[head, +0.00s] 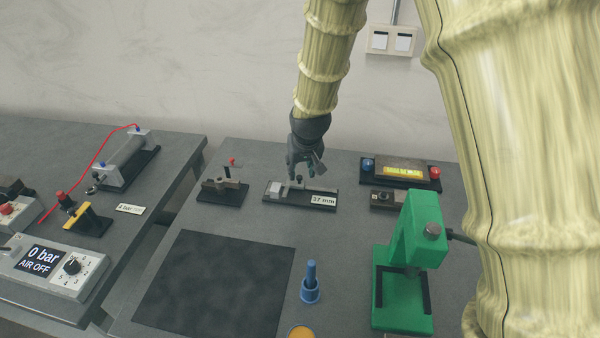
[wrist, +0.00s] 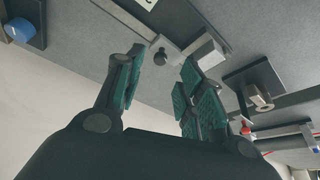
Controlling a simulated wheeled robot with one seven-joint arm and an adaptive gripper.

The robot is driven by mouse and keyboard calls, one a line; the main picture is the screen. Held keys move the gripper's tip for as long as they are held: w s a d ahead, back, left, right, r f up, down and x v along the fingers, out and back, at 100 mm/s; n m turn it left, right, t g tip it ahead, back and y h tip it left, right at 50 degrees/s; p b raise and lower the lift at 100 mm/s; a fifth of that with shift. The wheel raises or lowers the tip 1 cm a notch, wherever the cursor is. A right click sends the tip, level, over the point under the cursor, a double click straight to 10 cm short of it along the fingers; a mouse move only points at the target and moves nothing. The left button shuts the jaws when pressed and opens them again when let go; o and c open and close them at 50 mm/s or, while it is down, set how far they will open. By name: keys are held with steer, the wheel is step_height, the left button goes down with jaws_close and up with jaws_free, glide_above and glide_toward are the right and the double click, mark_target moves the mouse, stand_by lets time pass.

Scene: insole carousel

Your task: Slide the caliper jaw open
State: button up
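The caliper (head: 272,191) lies on a dark base on the right-hand bench, with a light grey block at its left end, a rail and a "37 mm" label (head: 323,199). My gripper (head: 302,174) points down just above its middle. In the wrist view my gripper (wrist: 162,62) is open, with teal-padded fingers apart. The slider's small black knob (wrist: 160,57) shows in the gap between the fingertips. The grey end block (wrist: 208,52) is just right of it. I see no finger touching the knob; their exact height difference is unclear.
A clamp-like fixture (head: 222,188) stands left of the caliper. A unit with a yellow display (head: 403,171) and a green press (head: 418,250) stand to the right. A dark mat (head: 215,285) and blue tool (head: 311,285) are in front. The wall is close behind.

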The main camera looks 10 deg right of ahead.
mark_target(300, 176)
steer(key=shift+p+x, duration=0.4)
steer(key=shift+x, duration=1.95)
steer(key=shift+r, duration=0.1)
jaws_close()
